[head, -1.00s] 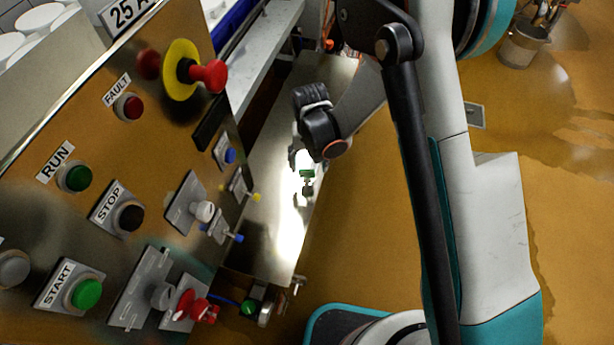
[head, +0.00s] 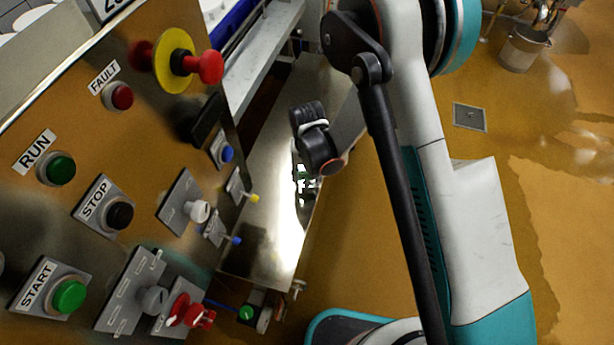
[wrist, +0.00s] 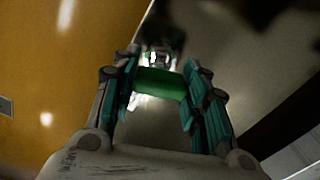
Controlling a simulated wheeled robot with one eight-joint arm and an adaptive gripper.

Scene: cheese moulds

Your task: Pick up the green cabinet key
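The green key head (wrist: 160,83) sits between the two fingers of my gripper (wrist: 160,90) in the wrist view, and both fingers appear to touch its sides. A dark part with bright glints shows just beyond it; I cannot tell whether this is the key's shaft or a reflection. In the head view my gripper (head: 304,172) hangs over the bright steel surface (head: 262,235), right of the control panel. The key is only a small green patch there, mostly lost in glare and behind my wrist.
The tilted control panel (head: 130,150) stands close on the left, with a red mushroom knob (head: 209,67), buttons and small protruding keys. A red key-like handle (head: 195,315) and a green-faced part (head: 247,313) are low down. Open floor lies right, with a pail (head: 522,50).

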